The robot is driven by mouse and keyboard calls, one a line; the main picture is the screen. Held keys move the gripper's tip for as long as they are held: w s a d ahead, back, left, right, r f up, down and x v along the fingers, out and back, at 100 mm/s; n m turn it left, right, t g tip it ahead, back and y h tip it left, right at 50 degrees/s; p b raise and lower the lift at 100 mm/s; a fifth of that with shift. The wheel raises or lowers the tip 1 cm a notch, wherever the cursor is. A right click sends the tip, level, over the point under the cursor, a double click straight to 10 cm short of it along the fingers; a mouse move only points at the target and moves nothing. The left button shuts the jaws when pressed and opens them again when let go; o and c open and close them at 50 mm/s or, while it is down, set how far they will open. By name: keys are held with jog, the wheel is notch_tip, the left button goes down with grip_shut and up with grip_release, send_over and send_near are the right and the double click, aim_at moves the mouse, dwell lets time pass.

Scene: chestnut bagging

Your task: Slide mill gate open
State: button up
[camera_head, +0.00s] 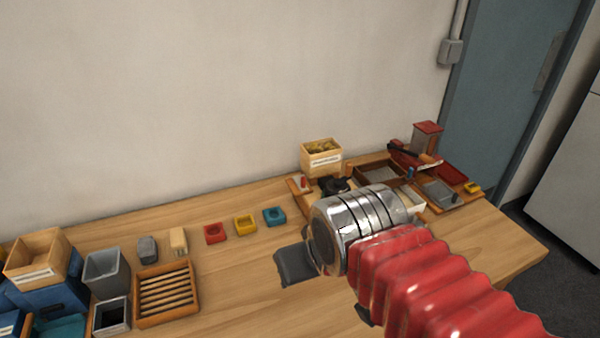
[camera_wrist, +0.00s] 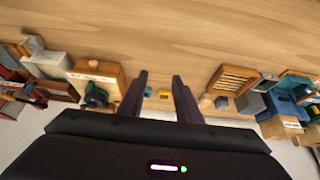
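My gripper (camera_wrist: 160,78) shows in the wrist view with its two dark fingers apart and nothing held between them. In the head view a dark part of it shows over the bare table, left of my silver wrist. A wooden box with a label and yellowish-brown contents (camera_head: 322,161) stands at the back of the table, above a dark round part (camera_head: 334,185); this may be the mill. A labelled wooden box also shows left of the fingers in the wrist view (camera_wrist: 97,69). I cannot make out the mill gate; my arm hides part of that station.
Red (camera_head: 215,234), yellow (camera_head: 245,225) and teal (camera_head: 274,217) blocks lie along the back. A slatted wooden tray (camera_head: 194,310) and grey bin (camera_head: 106,273) stand left. The middle front of the table is clear.

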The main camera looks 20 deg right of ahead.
jog(key=shift+w, duration=0.15)
notch_tip(320, 180, up, 4)
jog(key=r+m+g+h, duration=0.1)
jog(key=m+g+h, duration=0.15)
jog(key=m, duration=0.65)
send_over(302, 178)
jog(key=s+a, duration=0.4)
jog(key=shift+d+f+h, duration=0.1)
jog(key=shift+f+h, duration=0.15)
jog(key=shift+h, duration=0.1)
jog(key=x, duration=1.3)
jog(key=shift+w+d+f, duration=0.1)
jog(key=shift+w+f, duration=0.05)
jog(key=shift+f, duration=0.25)
jog(key=shift+c, duration=0.7)
grip_shut()
